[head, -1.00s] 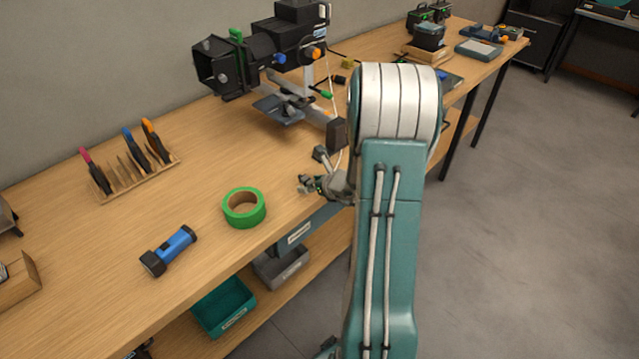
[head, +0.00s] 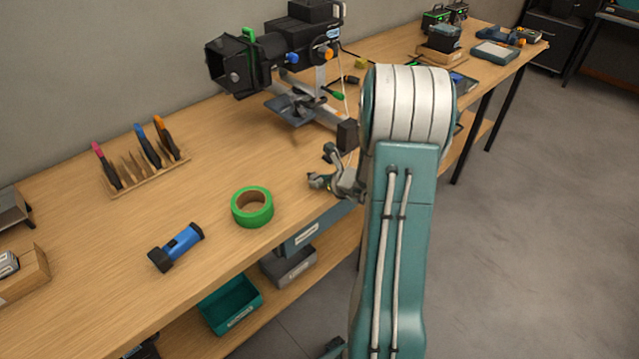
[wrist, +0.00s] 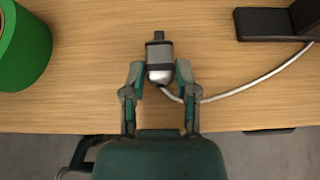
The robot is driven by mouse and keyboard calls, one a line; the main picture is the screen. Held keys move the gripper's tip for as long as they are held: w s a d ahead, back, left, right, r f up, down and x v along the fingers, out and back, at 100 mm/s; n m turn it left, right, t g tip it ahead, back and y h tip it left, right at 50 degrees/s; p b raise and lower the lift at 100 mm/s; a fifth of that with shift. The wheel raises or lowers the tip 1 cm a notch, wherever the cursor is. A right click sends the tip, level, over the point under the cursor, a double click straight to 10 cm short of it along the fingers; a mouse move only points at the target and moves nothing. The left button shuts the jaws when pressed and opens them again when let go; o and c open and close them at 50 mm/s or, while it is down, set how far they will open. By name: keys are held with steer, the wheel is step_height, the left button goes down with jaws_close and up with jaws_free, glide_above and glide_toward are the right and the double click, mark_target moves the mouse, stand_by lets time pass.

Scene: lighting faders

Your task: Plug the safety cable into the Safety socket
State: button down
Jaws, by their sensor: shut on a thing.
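My gripper (wrist: 159,78) is shut on a grey and dark plug, the safety cable's end (wrist: 159,50), in the wrist view. The plug's dark tip points away from my gripper, over the wooden bench near its front edge. A pale cable (wrist: 250,86) runs from the plug's rear toward the right. In the head view my gripper (head: 320,182) is small and partly hidden by my arm, to the right of the green tape. A black stage light (head: 285,50) stands on the bench behind it. I cannot make out a socket labelled Safety.
A green tape roll (head: 252,207) and a blue flashlight (head: 176,247) lie to the left on the bench. A wooden rack (head: 150,178) holds several tools. A dark block (wrist: 266,24) lies right of the plug. Bins (head: 230,305) sit below.

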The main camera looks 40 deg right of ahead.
mark_target(320, 180)
steer(key=shift+d+r, duration=0.1)
steer(key=shift+r, duration=1.9)
steer(key=shift+n+y, duration=0.6)
steer(key=w+a, duration=0.1)
steer(key=a, duration=0.3)
steer(key=w+a+r, duration=0.1)
steer(key=w+a, duration=0.1)
steer(key=a, duration=0.3)
steer(key=w+a+r, duration=0.1)
steer(key=a, duration=0.4)
steer(key=shift+w, duration=0.25)
steer(key=a+r+n+y, duration=0.1)
steer(key=a, duration=1.2)
steer(key=shift+s+a+r, duration=0.15)
steer(key=shift+s+a, duration=0.05)
steer(key=shift+a, duration=0.15)
steer(key=shift+d, duration=0.1)
